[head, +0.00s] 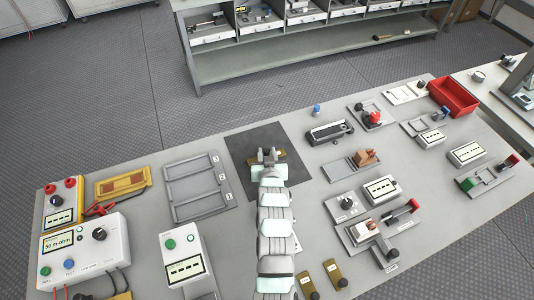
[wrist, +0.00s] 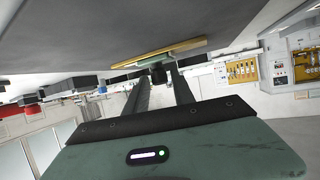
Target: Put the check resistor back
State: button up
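A flat brass-yellow bar (head: 281,156) with a dark knob and a greenish part lies at the dark mat (head: 245,150); it also shows in the wrist view (wrist: 190,48). It may be the check resistor, but I see no readable label. My gripper (head: 268,155) is over the mat at this bar. In the wrist view my two fingers (wrist: 159,78) stand apart with the knob between their tips. I cannot tell whether they press on it. A yellow holder (head: 122,185) with a brown-red middle sits at the left beside the meter.
The meter (head: 83,250) stands at the front left and seems to read 50 m-ohm. An empty three-bay grey tray (head: 197,187) is left of the mat. Two brass bars with black knobs (head: 334,274) lie at the front. Several small fixtures and a red bin (head: 453,97) fill the right.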

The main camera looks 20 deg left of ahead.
jog(key=shift+o, duration=1)
jog(key=shift+r, duration=0.15)
jog(key=shift+s+d+r, duration=0.1)
jog(key=v, duration=1.1)
jog(key=shift+s+d+r+p, duration=0.15)
jog(key=shift+s+r+p, duration=0.05)
jog(key=shift+s+p, duration=0.1)
jog(key=shift+w, duration=0.1)
